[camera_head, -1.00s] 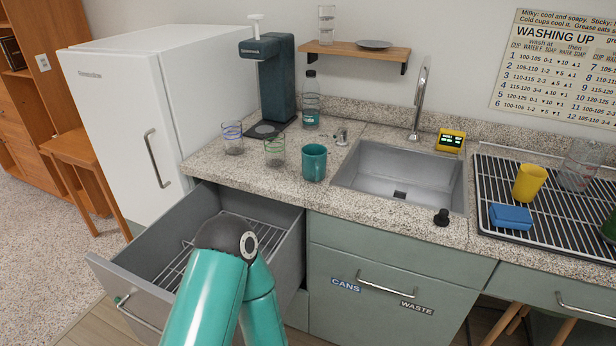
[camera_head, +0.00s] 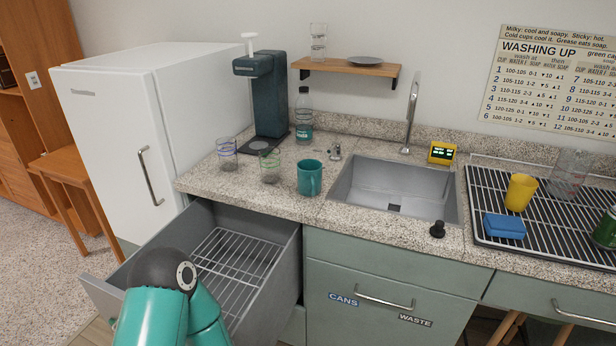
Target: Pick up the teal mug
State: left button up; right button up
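The teal mug (camera_head: 309,178) stands upright on the speckled counter, just left of the sink and near the counter's front edge. Its handle points to the right and slightly forward. Nothing hides it. A teal link of one of my arms, with a dark elbow joint, shows at the lower left, in front of the open drawer and well apart from the mug. Neither gripper shows in the view.
The drawer (camera_head: 286,262) with a wire rack stands open below the mug. Two clear glasses, one with blue bands (camera_head: 227,155) and one with green bands (camera_head: 269,166), stand left of the mug. The sink (camera_head: 352,196) lies to its right. A soap bottle (camera_head: 304,118) stands behind.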

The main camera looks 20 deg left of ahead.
aim_at(310, 181)
jog(key=u, duration=0.05)
jog(key=i, duration=0.85)
jog(key=z, duration=0.4)
